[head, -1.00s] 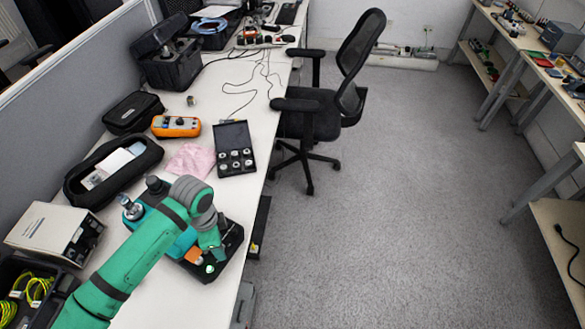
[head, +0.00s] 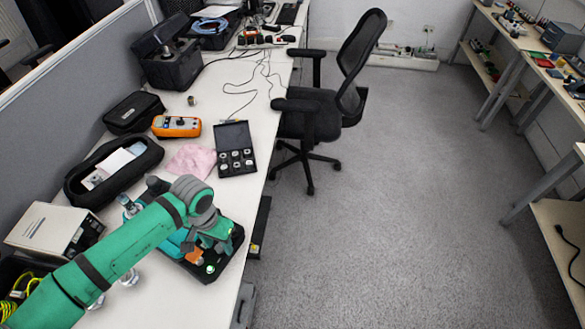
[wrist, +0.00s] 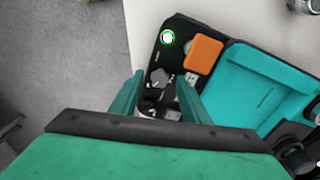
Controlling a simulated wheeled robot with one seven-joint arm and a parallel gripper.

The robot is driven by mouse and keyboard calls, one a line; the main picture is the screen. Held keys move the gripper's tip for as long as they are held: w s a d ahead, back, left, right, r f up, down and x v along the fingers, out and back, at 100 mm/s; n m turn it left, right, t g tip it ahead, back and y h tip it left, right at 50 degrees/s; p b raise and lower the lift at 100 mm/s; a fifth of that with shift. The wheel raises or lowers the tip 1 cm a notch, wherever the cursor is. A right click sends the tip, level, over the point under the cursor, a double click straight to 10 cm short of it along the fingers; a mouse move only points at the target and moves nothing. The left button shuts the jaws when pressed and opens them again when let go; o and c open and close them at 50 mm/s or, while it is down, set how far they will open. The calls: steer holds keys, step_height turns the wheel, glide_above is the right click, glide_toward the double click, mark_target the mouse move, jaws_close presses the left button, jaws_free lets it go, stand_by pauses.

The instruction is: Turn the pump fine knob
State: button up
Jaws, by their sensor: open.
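My gripper (wrist: 158,100) is open in the wrist view, its two green fingers apart over a black tray (wrist: 150,55). Between and just beyond the fingertips are a grey lobed knob-like part (wrist: 161,77) and small dark and white parts; I cannot tell whether one is the pump fine knob. An orange block (wrist: 204,54) and a white disc with a green ring (wrist: 167,38) lie in the tray. A teal panel (wrist: 265,82) is to the right, with a round black part (wrist: 292,148) at lower right. In the head view my arm partly hides the tray (head: 234,250).
The white bench (head: 190,300) holds an open case of round parts (head: 236,150), an orange meter (head: 176,126), a pink cloth (head: 192,161) and a white box (head: 55,230). An office chair (head: 325,112) stands on the right; the floor beyond is clear.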

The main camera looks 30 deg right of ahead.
steer(key=shift+n, duration=0.5)
step_height(320, 180, up, 11)
steer(key=d+r+t+h, duration=0.1)
steer(key=d+r+h, duration=0.1)
steer(key=d, duration=0.6)
steer(key=w+d+r+m+t+h, duration=0.1)
steer(key=d+h, duration=0.3)
steer(key=d, duration=0.5)
steer(key=w+d+r+t+h, duration=0.1)
steer(key=d+r+h, duration=0.1)
steer(key=d, duration=0.6)
steer(key=shift+d+r+m+h, duration=0.15)
steer(key=shift+r+m+h, duration=0.15)
steer(key=shift+r+h, duration=0.1)
